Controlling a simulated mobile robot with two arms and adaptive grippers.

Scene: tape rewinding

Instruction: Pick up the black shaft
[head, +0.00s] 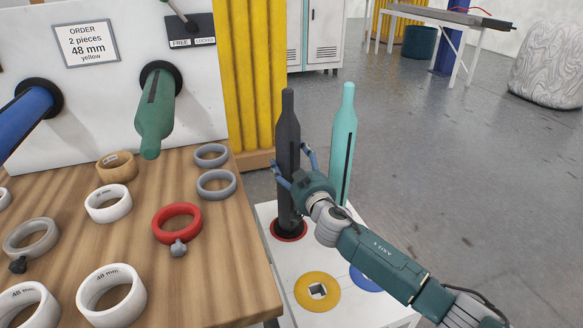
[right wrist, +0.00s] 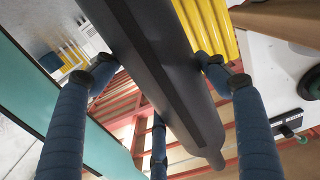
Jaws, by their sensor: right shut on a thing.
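The black shaft (head: 288,130) stands upright on a white stand, its lower end at a red ring marking (head: 289,236). My right gripper (head: 294,168) has its fingers around the shaft at mid-height and is shut on it. In the right wrist view the shaft (right wrist: 150,70) runs diagonally between the blue fingers (right wrist: 155,110). A turquoise shaft (head: 342,140) stands upright just right of the black one. A green shaft (head: 155,115) sits in the panel. My left gripper is not in view.
The wooden table (head: 225,270) at left holds several rings, including a red ring (head: 158,224). The white stand (head: 285,285) has a yellow marking (head: 303,296) and a blue one. A blue shaft (head: 25,115) sits in the panel (head: 100,95). Open floor lies right.

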